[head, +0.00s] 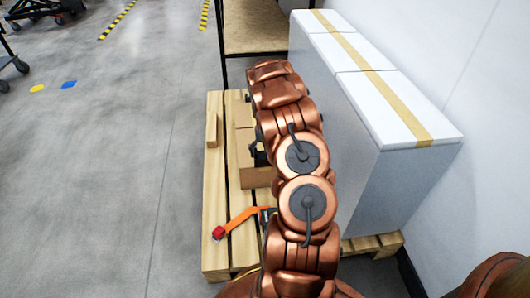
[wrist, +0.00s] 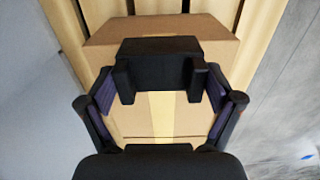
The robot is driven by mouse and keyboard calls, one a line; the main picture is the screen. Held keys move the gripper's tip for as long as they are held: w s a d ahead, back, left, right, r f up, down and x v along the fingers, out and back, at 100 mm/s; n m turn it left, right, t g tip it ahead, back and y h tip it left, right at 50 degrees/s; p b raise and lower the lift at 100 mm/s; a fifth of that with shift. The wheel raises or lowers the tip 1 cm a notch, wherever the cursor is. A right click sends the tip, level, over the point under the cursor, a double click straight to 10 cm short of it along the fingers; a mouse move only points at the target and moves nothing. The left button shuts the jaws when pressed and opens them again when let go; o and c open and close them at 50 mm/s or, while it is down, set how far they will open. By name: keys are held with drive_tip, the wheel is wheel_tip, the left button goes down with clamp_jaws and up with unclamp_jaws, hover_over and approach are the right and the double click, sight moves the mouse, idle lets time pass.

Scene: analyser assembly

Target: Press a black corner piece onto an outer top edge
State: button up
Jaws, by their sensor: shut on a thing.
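In the wrist view, my gripper (wrist: 160,98) is shut on a black corner piece (wrist: 160,62), a blocky part with a short leg at each side. The piece sits between the two fingertips, over a closed cardboard box (wrist: 112,50); whether it touches the box is unclear. In the head view, my arm hides most of the gripper, and only dark parts show beside the cardboard box (head: 256,178). Tall white box-shaped units (head: 400,105) stand to the right, with outer top edges clear and a tan band along the top.
A wooden pallet (head: 214,190) lies under the cardboard box. An orange strap with a red end (head: 240,218) lies on its near part. A black-framed shelf (head: 255,35) stands behind. The grey floor to the left is open. A white wall is close on the right.

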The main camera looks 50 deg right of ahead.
sight(265, 160)
drive_tip(key=shift+f, duration=2.35)
idle(0.7)
drive_tip(key=o, duration=0.7)
drive_tip(key=shift+r, duration=0.15)
drive_tip(key=shift+r+p, duration=1.3)
drive_tip(key=shift+r, duration=2.05)
